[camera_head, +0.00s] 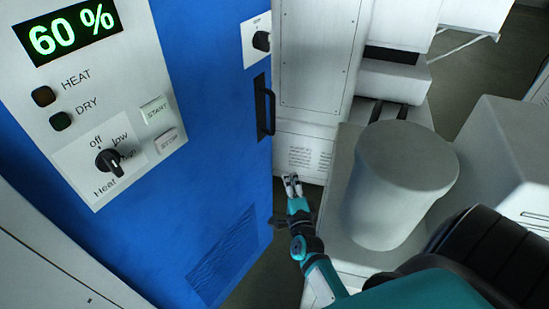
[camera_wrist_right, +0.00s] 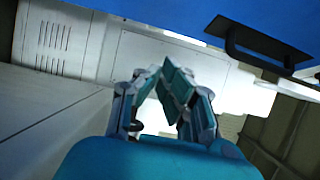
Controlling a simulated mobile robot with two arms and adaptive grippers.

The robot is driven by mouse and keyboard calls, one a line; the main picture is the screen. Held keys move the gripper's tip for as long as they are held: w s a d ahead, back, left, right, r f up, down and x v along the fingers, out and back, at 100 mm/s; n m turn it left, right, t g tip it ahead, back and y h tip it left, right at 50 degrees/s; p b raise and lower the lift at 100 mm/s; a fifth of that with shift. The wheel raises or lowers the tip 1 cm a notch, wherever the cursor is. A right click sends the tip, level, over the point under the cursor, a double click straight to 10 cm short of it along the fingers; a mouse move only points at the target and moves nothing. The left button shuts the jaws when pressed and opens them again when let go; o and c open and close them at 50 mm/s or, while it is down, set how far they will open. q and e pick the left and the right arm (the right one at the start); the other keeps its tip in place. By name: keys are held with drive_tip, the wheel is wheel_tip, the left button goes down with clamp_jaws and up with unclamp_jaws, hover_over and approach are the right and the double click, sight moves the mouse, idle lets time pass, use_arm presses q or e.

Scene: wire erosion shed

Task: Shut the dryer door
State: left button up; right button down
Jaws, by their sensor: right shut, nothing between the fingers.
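The dryer's blue front (camera_head: 215,140) fills the left half of the head view. It carries a black bar handle (camera_head: 265,106) near its right edge. I cannot tell from here how far the door stands open. My right gripper (camera_head: 292,184) is shut and empty, below and to the right of the handle, apart from the blue face. In the right wrist view, the blue door (camera_wrist_right: 180,14) crosses the top and the handle (camera_wrist_right: 255,48) hangs at upper right. The shut fingers (camera_wrist_right: 165,72) are apart from both. My left gripper is not in view.
The dryer's control panel (camera_head: 75,150) has a green 60 % display, lamps, buttons and a knob. A small knob plate (camera_head: 258,40) sits above the handle. White cabinets (camera_head: 318,60) stand behind. A large grey-white cylinder (camera_head: 395,180) stands right of my right arm.

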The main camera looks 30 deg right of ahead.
drive_tip(key=b, duration=0.2)
approach(271, 146)
drive_tip(key=d, duration=0.3)
drive_tip(key=w, duration=0.1)
drive_tip(key=w+b, duration=0.1)
drive_tip(key=w, duration=0.2)
drive_tip(key=shift+w+a+r, duration=0.1)
drive_tip(key=shift+w+a, duration=0.2)
